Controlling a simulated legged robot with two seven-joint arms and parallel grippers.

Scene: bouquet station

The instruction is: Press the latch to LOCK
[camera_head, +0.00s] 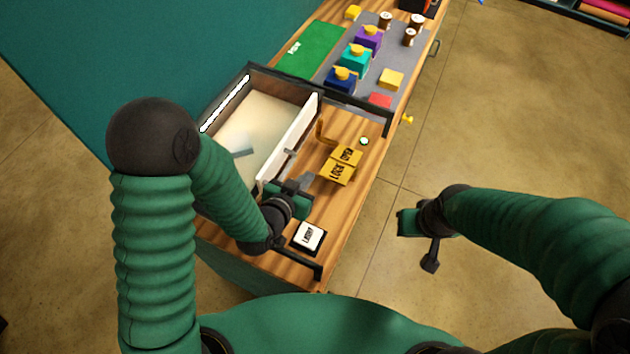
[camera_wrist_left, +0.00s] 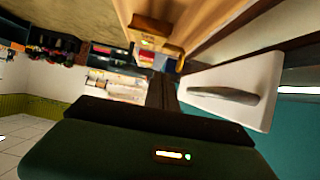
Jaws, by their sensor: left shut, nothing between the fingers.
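The yellow latch block (camera_head: 340,165), with faces marked OPEN and LOCK, sits on the wooden worktop right of an open-topped box. An upright brown-yellow piece (camera_head: 325,132) stands at its far end. My left gripper (camera_head: 304,179) is shut and empty, close to the left of the LOCK face; I cannot tell whether it touches. In the left wrist view its dark fingers (camera_wrist_left: 162,92) point toward yellow-brown parts (camera_wrist_left: 155,40), partly hidden. My right gripper (camera_head: 428,245) hangs over the floor, right of the bench, away from the latch; its finger gap is unclear.
The box (camera_head: 301,134) has a pale inside and a white wall beside my left gripper. A small green-lit button (camera_head: 364,141) is beyond the latch. Coloured blocks stand on a grey mat (camera_head: 405,70) farther back.

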